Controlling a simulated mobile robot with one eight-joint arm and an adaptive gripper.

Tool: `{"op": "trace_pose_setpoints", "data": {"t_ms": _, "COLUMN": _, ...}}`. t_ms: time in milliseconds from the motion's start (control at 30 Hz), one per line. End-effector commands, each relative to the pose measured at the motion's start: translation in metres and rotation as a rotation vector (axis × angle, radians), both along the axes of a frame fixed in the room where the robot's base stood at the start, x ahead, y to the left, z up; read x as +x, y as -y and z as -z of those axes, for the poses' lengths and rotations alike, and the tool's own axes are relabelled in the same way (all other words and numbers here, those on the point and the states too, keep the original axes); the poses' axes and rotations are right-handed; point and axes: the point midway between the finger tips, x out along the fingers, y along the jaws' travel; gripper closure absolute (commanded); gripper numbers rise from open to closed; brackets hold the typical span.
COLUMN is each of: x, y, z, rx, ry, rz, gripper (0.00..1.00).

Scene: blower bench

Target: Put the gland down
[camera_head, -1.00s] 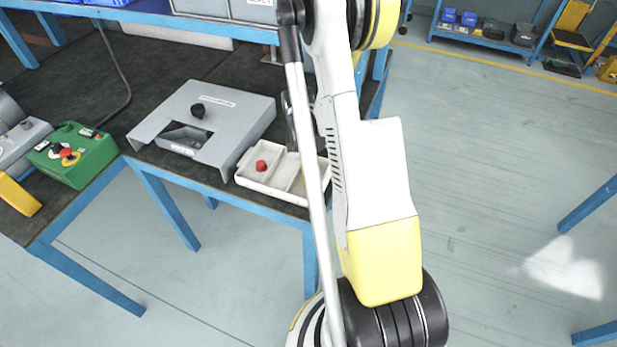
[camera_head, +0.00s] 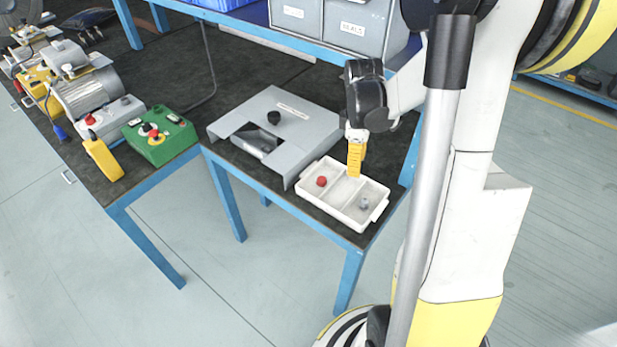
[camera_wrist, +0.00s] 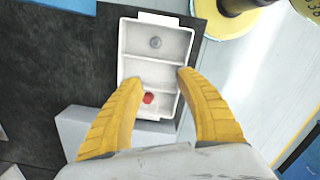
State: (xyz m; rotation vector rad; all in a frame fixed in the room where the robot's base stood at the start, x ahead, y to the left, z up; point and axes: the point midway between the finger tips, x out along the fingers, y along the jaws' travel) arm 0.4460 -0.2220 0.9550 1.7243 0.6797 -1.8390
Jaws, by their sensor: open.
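A small grey piece, which looks like the gland (camera_head: 364,203), stands in the right compartment of the white tray (camera_head: 341,213). In the wrist view the gland (camera_wrist: 156,42) is in the top compartment of the tray (camera_wrist: 122,45), clear of the fingers. My gripper (camera_head: 355,172) is above the tray, pointing down. In the wrist view my gripper (camera_wrist: 158,77) has its two yellow fingers spread, with nothing between them but the tray below. A red part (camera_head: 321,181) lies in the left compartment. The middle compartment looks empty.
A green control box (camera_head: 158,140) and a motor (camera_head: 92,98) are farther left. Grey bins (camera_head: 352,27) sit on a shelf behind my gripper. The bench's front edge is close to the tray.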

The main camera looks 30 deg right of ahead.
Motion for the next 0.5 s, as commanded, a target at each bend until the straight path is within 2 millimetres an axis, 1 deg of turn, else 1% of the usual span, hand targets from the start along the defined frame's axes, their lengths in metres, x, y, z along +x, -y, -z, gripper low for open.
{"op": "trace_pose_setpoints", "data": {"t_ms": 33, "x": -0.001, "y": -0.020, "z": -0.020, "rx": -0.016, "ry": 0.040, "rz": 0.034, "gripper": 0.58}}
{"op": "trace_pose_setpoints", "data": {"t_ms": 100, "x": -0.002, "y": -0.046, "z": -0.047, "rx": -0.034, "ry": 0.113, "rz": 0.106, "gripper": 0.58}}
{"op": "trace_pose_setpoints", "data": {"t_ms": 167, "x": -0.005, "y": -0.068, "z": -0.067, "rx": -0.041, "ry": 0.177, "rz": 0.171, "gripper": 0.58}}
{"op": "trace_pose_setpoints", "data": {"t_ms": 200, "x": -0.008, "y": -0.083, "z": -0.079, "rx": -0.040, "ry": 0.221, "rz": 0.213, "gripper": 0.58}}
{"op": "trace_pose_setpoints", "data": {"t_ms": 333, "x": -0.025, "y": -0.129, "z": -0.111, "rx": -0.010, "ry": 0.362, "rz": 0.354, "gripper": 0.58}}
{"op": "trace_pose_setpoints", "data": {"t_ms": 400, "x": -0.037, "y": -0.152, "z": -0.124, "rx": 0.025, "ry": 0.433, "rz": 0.430, "gripper": 0.58}}
{"op": "trace_pose_setpoints", "data": {"t_ms": 500, "x": -0.054, "y": -0.180, "z": -0.135, "rx": 0.089, "ry": 0.522, "rz": 0.530, "gripper": 0.58}}
